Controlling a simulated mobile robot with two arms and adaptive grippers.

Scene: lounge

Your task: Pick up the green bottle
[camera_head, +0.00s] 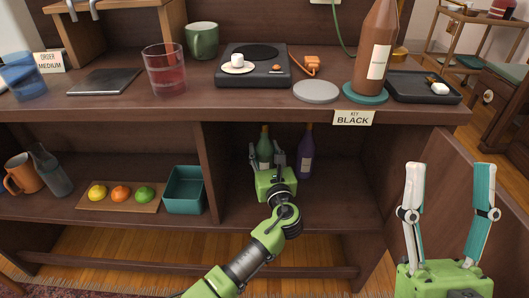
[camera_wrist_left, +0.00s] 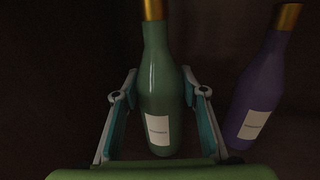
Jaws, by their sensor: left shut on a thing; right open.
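The green bottle (camera_head: 264,147) stands upright on the lower shelf, in the right compartment of the cabinet. My left gripper (camera_head: 268,163) reaches into that compartment and is shut on the green bottle. In the left wrist view the green bottle (camera_wrist_left: 160,95) stands between the two fingers of my left gripper (camera_wrist_left: 160,110), with its pale label facing the camera and its gold cap cut off at the top. My right gripper (camera_head: 450,180) is open and empty, in front of the cabinet at the right.
A purple bottle (camera_head: 305,152) stands close to the right of the green bottle; it also shows in the left wrist view (camera_wrist_left: 262,85). The countertop (camera_head: 200,101) overhangs the compartment. A divider (camera_head: 206,165) bounds it on the left, with a teal box (camera_head: 184,190) beyond.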

